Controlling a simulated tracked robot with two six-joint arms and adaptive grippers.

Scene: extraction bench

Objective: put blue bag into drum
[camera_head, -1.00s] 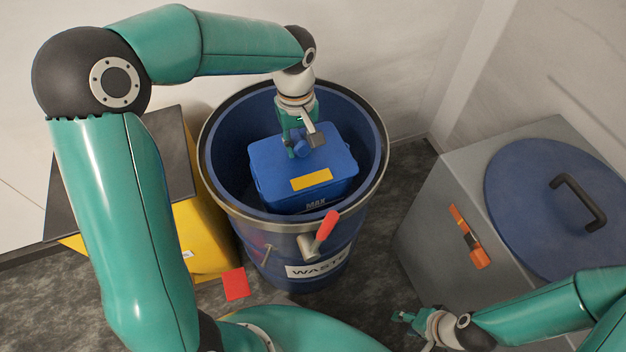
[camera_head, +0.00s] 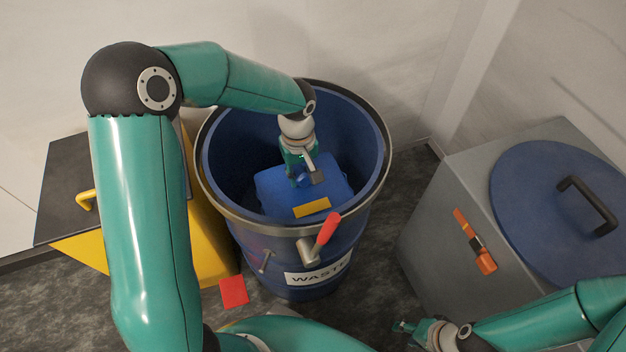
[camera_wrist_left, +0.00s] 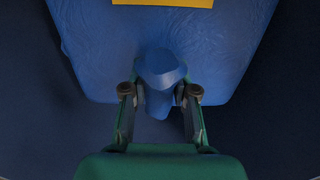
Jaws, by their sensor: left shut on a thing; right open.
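The blue bag (camera_head: 335,185) with a yellow label is inside the open blue drum (camera_head: 222,165), below its rim. The drum has a "WASTE" label and a metal rim. My left gripper (camera_head: 308,178) reaches down into the drum and is shut on the bag's top knot. In the left wrist view, the bag (camera_wrist_left: 230,40) lies beyond the fingers, and the knot sits between the fingertips (camera_wrist_left: 160,92). Whether the bag touches the drum's floor is hidden. My right gripper (camera_head: 405,328) is open and empty at the lower right, away from the drum.
A yellow cabinet (camera_head: 215,255) with a dark top stands left of the drum. A grey box (camera_head: 430,215) to the right carries a round blue lid (camera_head: 540,235) with a black handle. A red lever (camera_head: 326,228) sticks up at the drum's front. A red square (camera_head: 233,291) lies on the floor.

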